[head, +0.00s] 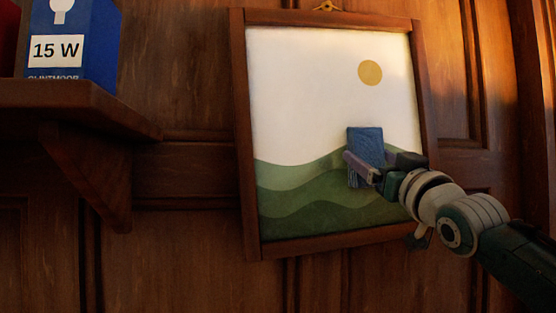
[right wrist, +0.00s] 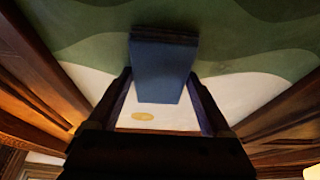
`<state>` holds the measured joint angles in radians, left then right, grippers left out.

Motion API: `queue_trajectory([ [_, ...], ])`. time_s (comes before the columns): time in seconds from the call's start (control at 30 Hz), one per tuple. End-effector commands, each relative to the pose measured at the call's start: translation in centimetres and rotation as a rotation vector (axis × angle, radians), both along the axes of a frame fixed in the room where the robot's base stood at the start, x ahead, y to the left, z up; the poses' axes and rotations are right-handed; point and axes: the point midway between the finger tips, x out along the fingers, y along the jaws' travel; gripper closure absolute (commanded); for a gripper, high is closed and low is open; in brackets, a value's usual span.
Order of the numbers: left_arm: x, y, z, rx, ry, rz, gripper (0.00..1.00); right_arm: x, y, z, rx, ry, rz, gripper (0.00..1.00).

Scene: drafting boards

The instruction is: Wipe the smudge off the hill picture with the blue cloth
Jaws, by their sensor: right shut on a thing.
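The hill picture (head: 300,110) hangs on the wall in a brown wooden frame, tilted a little. It shows green hills, a white sky and a yellow sun. My right gripper (head: 376,168) is shut on the blue cloth (head: 366,145), in front of the picture's right middle, where hills meet sky. In the right wrist view the blue cloth (right wrist: 164,70) lies between the fingers, close to the picture; I cannot tell whether it touches. No smudge shows on the visible part of the picture; the cloth and gripper hide some of it. My left gripper is not in view.
A wooden shelf (head: 75,105) with a bracket juts from the wall on the left. A blue box (head: 95,45) marked "15 W" and a part of a red thing (head: 8,40) stand on it. The panelled wall below the picture is clear.

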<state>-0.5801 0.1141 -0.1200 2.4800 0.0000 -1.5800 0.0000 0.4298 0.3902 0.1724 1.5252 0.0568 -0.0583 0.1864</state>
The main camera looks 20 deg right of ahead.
Motion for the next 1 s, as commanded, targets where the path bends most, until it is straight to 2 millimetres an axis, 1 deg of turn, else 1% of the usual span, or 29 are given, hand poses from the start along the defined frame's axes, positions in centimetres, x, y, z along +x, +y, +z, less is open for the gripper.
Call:
queue_trajectory([
  [0.03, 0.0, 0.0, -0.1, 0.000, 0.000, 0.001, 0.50, 0.2, 0.6, -0.4, 0.002, 0.009, 0.002, 1.00],
  [0.2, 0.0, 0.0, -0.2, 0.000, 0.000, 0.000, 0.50, 0.5, 2.2, -0.8, 0.003, 0.011, 0.002, 1.00],
  [0.47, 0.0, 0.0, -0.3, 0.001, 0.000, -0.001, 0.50, 0.7, 3.1, -1.0, 0.002, 0.011, 0.001, 1.00],
  [0.8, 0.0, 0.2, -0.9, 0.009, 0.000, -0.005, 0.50, 1.2, 6.0, -1.7, 0.003, 0.009, 0.002, 1.00],
  [1.0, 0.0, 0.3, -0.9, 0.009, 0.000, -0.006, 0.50, 1.2, 6.3, -1.6, 0.001, 0.006, 0.001, 1.00],
])
